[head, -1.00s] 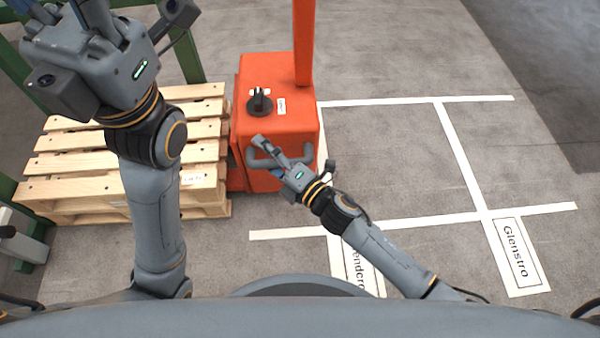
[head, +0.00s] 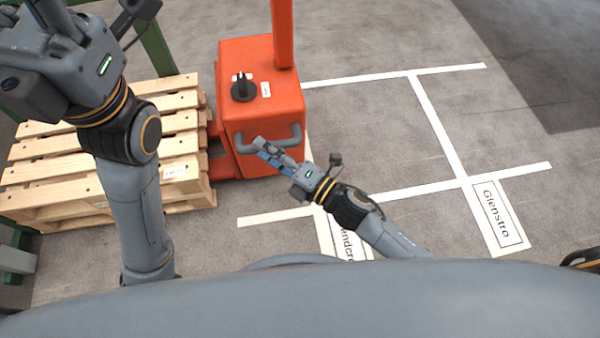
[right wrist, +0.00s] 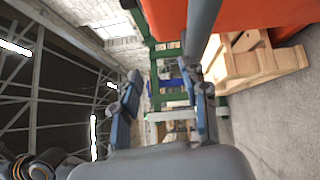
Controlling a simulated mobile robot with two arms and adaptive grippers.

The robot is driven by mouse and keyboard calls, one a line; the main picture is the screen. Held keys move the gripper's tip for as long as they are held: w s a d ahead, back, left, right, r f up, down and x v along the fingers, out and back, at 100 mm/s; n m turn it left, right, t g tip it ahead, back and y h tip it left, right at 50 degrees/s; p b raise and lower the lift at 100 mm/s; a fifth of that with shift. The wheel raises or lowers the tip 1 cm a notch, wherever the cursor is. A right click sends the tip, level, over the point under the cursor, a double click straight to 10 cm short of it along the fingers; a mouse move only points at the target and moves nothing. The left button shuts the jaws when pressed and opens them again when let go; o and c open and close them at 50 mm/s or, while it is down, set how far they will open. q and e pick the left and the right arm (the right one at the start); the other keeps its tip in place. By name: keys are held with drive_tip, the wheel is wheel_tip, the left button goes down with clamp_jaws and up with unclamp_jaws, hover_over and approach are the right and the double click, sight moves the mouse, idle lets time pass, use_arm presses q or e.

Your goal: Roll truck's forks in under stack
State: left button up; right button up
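The orange truck (head: 262,95) stands upright in the middle of the head view, with a grey handle bar (head: 293,132) on its near side. The stack of wooden pallets (head: 185,122) is close to its left; it also shows in the right wrist view (right wrist: 262,65). The truck's forks are not clearly visible. My right gripper (head: 264,150) is at the handle's left part. In the right wrist view its fingers (right wrist: 165,100) stand apart with nothing visible between them; the bar runs by the right finger, contact unclear. My left gripper (head: 90,15) is raised at top left, fingertips cut off.
White floor lines (head: 440,135) mark bays right of the truck, with a floor label reading Glenstro (head: 498,213). That floor is clear. A green post (head: 155,50) stands behind the pallets. A second floor label (head: 345,243) is partly hidden by my arm.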

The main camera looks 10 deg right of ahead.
drive_tip(key=f+v, duration=0.1)
drive_tip(key=v, duration=0.7)
drive_tip(key=shift+d+f, duration=0.25)
drive_tip(key=shift+f, duration=0.05)
idle(0.4)
